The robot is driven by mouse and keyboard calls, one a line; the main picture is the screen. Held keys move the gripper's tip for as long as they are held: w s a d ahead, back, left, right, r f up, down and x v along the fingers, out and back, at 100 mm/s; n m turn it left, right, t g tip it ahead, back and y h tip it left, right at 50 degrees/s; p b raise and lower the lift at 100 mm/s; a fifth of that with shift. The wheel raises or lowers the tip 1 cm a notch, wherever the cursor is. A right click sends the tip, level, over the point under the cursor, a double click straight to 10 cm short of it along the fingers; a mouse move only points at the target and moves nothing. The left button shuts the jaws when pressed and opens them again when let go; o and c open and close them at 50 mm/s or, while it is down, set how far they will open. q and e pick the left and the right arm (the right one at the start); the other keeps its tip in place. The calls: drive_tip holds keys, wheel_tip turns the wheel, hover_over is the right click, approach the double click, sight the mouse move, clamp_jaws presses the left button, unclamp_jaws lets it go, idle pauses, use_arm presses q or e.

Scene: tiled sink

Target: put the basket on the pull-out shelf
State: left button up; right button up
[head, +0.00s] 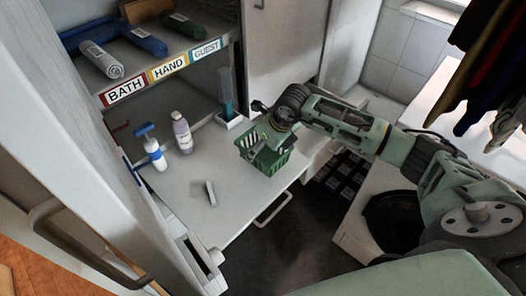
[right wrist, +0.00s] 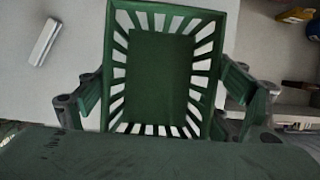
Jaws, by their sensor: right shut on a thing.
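The green basket (head: 270,158) is at the right part of the white pull-out shelf (head: 235,195), near its right edge. My right gripper (head: 272,128) is at the top of the basket. In the right wrist view the basket (right wrist: 160,75) is empty, and the fingers of my right gripper (right wrist: 165,105) are at its two sides, shut on it. The shelf surface (right wrist: 50,85) shows to the left of the basket. I cannot tell whether the basket's bottom touches the shelf. My left gripper is not in view.
On the shelf stand a blue and white pump bottle (head: 151,150), a grey bottle (head: 182,133) and a blue item in a white holder (head: 227,100). A small white block (head: 210,193) lies at the front. Rolled towels (head: 145,40) lie on the labelled upper shelf. The shelf's middle is clear.

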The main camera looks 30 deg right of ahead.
sight(263, 156)
wheel_tip(263, 156, down, 3)
drive_tip(key=shift+f+p, duration=0.1)
drive_tip(key=shift+p, duration=0.75)
drive_tip(key=shift+f, duration=0.45)
drive_tip(key=o, duration=1.2)
drive_tip(key=shift+c, duration=0.2)
drive_tip(key=shift+r, duration=0.1)
drive_tip(key=b+v, duration=0.3)
drive_tip(key=v, duration=0.9)
